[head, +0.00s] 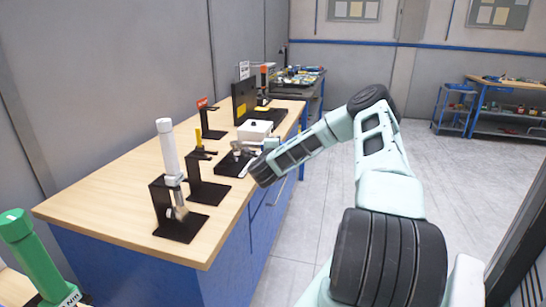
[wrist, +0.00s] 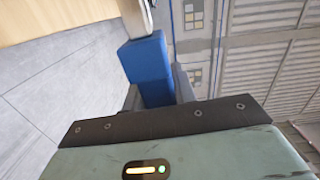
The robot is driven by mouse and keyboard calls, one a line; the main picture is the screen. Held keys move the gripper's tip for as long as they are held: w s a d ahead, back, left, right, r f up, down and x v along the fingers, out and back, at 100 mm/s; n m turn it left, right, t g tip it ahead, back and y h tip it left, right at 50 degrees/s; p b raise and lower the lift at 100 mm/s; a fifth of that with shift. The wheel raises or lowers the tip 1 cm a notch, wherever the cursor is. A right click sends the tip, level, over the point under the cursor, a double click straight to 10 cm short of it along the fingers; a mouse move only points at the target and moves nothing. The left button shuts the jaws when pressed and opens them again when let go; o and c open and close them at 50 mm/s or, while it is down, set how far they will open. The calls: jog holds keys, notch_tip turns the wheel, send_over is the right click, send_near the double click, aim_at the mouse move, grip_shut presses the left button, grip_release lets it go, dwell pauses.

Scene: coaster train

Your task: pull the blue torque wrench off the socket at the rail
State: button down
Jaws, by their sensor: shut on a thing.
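The blue torque wrench (wrist: 143,58) shows in the wrist view as a blue block-like handle with a metal shaft running up out of the top edge. My gripper (wrist: 158,92) is shut on this handle, with a grey finger on each side. The far end of the shaft and the socket are outside the wrist view, so I cannot tell whether they are joined. In the head view my arm reaches left to the bench's right edge. My own wrist hides most of the wrench there, and I cannot make out the socket or rail.
The wooden workbench (head: 112,208) has blue sides. Black stands hold a white-handled tool (head: 168,148) and a yellow-handled tool (head: 199,139). A white box (head: 254,131) stands farther back. A green-handled tool (head: 24,243) is at the lower left. The floor (head: 345,190) right of the bench is open.

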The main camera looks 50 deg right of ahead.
jog(key=shift+w+f+b, duration=0.15)
jog(key=shift+f+b, duration=0.3)
jog(key=shift+f, duration=0.3)
notch_tip(320, 180, down, 4)
jog(key=b, duration=0.2)
jog(key=shift+a+r+b, duration=0.1)
jog(key=shift+r+b, duration=0.1)
jog(key=shift+b, duration=0.15)
jog(key=shift+m, duration=0.3)
jog(key=shift+a+f+b, duration=0.2)
jog(key=shift+f+b, duration=0.05)
jog(key=shift+b, duration=0.05)
